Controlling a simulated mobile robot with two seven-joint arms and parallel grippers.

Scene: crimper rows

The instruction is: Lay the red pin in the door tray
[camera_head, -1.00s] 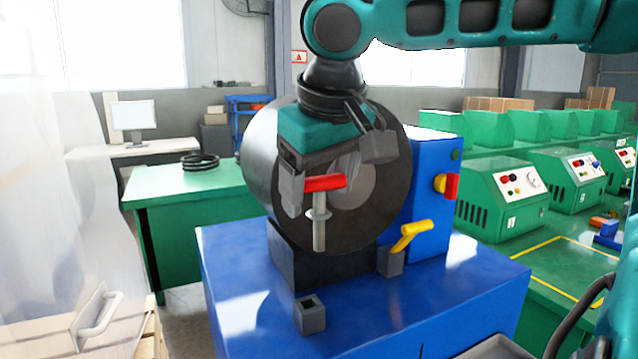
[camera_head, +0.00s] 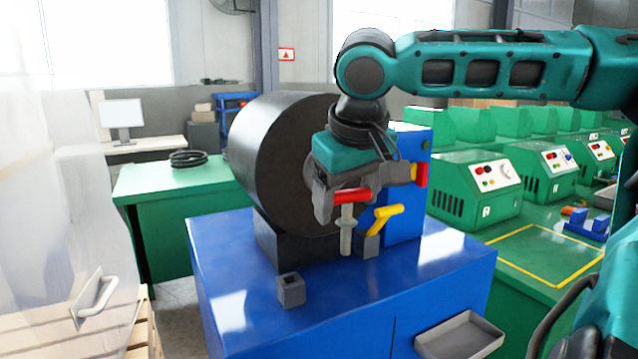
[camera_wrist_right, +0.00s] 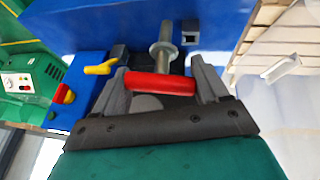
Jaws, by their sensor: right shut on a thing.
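The red pin (camera_head: 350,197) has a red cross handle and a grey metal shaft with a collar. My right gripper (camera_head: 346,196) is shut on it and holds it upright, shaft down, in front of the black drum. In the right wrist view the red handle (camera_wrist_right: 160,82) lies across between the two fingers, with the shaft pointing away. The grey door tray (camera_head: 460,338) sits low at the front right of the blue cabinet, apart from the pin, and looks empty. My left gripper is not in view.
The blue machine (camera_head: 240,260) carries a black drum (camera_head: 270,150), an empty grey square socket (camera_head: 291,290) and a yellow-handled pin (camera_head: 388,214) in another socket. A red and yellow switch (camera_head: 420,175) is close right of my gripper. A translucent panel (camera_head: 60,200) stands left.

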